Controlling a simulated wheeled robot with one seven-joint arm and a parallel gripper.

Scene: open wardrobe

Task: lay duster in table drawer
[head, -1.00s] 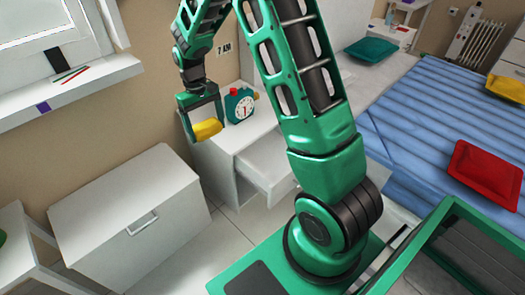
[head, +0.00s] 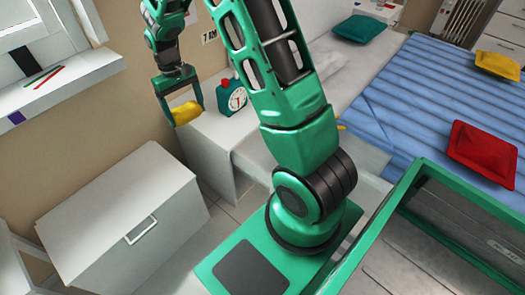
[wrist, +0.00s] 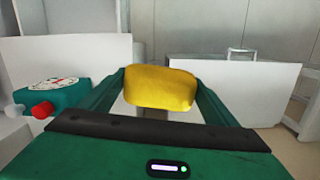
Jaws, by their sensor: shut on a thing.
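My gripper (head: 186,115) is shut on the yellow duster (head: 186,112), holding it in the air just left of the white bedside table (head: 212,130). The duster also shows in the wrist view (wrist: 160,87), squeezed between the two green fingers. The table drawer (head: 252,158) is pulled open at the table's front, to the right of and lower than the duster. My arm covers part of the drawer, and its inside is mostly hidden.
A green and red clock (head: 231,97) stands on the bedside table and shows at the wrist view's left (wrist: 55,98). A white chest (head: 120,215) stands at the left, below a window sill (head: 60,85). The bed (head: 420,90) with pillows is at the right.

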